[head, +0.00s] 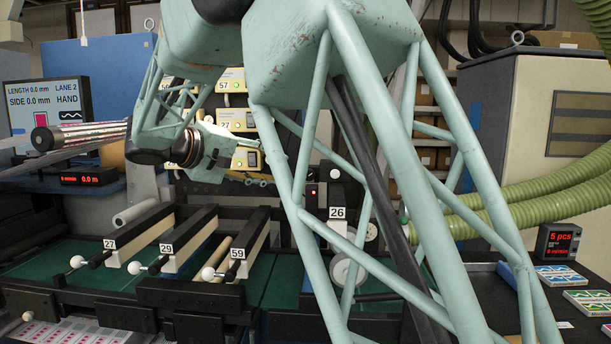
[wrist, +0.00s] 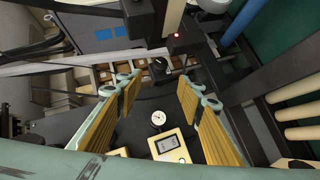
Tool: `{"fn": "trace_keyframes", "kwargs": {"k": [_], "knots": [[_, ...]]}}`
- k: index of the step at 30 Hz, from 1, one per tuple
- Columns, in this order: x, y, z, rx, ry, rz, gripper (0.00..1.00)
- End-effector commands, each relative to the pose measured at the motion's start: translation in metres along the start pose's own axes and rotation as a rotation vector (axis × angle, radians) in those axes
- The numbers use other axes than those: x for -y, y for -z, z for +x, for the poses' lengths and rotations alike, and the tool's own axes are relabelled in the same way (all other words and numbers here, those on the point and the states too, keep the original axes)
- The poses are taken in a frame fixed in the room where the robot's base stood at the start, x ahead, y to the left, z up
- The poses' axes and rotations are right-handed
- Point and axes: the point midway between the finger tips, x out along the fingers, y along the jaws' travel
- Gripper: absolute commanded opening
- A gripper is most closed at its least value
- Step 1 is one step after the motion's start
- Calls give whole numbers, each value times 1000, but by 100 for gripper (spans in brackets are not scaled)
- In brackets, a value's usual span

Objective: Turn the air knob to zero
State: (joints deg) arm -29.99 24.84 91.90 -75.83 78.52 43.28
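In the wrist view a small black knob (wrist: 158,68) stands on a dark panel, beyond and between the tips of my gripper (wrist: 160,86). I take it for the air knob; its setting is too small to read. A round white gauge (wrist: 157,118) sits nearer, between the fingers. My gripper is open, its two yellow-padded fingers wide apart with nothing between the pads. In the head view my gripper (head: 256,177) is small and partly seen in front of the yellow-faced units. I cannot make out the knob in the head view.
A dark post with a red light (wrist: 176,40) stands above the knob. In the head view, bars with white balls, marked 27 (head: 110,245), 29 and 59, lie below my gripper.

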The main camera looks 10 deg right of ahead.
Motion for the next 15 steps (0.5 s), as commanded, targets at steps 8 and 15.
{"fn": "trace_keyframes", "kwargs": {"k": [8, 15], "knots": [[0, 0, 13, 2, 0, 0, 35], [0, -1, 38, 2, 0, 0, 35]]}}
